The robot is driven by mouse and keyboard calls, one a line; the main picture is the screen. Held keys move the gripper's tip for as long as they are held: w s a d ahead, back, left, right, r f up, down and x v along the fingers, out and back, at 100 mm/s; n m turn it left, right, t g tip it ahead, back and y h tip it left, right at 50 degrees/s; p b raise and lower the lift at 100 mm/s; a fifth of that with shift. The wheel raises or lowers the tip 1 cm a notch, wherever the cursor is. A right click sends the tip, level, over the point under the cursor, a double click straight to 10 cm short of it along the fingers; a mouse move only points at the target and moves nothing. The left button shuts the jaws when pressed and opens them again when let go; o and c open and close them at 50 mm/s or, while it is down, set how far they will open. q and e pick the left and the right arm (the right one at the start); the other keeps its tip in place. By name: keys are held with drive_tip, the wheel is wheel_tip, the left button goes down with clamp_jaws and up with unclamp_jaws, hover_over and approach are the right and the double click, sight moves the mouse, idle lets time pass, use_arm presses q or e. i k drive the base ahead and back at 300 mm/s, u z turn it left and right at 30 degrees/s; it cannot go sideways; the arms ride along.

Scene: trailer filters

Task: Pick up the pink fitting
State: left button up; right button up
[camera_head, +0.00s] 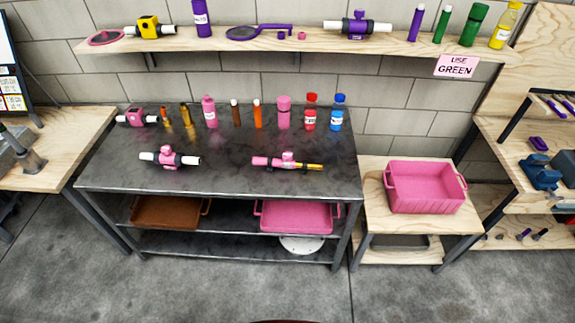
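Three pink fitting-like pieces lie on the dark metal table, and I cannot tell which one the task names. One pink fitting with white pipe ends (170,158) lies at the front left of the tabletop. A pink fitting on a pink and gold tube (288,162) lies at the front right. A boxier pink fitting with white ends (136,117) sits at the back left. All three are uncovered and apart from each other. Neither of my grippers shows in the head view.
Several bottles and tubes, including a pink bottle (209,112), stand along the back of the table (225,165). A pink crate (424,187) sits on a wooden stand at right. Brown (166,212) and pink (295,217) trays are on the shelf below. The front middle tabletop is clear.

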sight(270, 163)
drive_tip(key=u, duration=0.3)
drive_tip(key=i, duration=1.15)
drive_tip(key=z, duration=0.3)
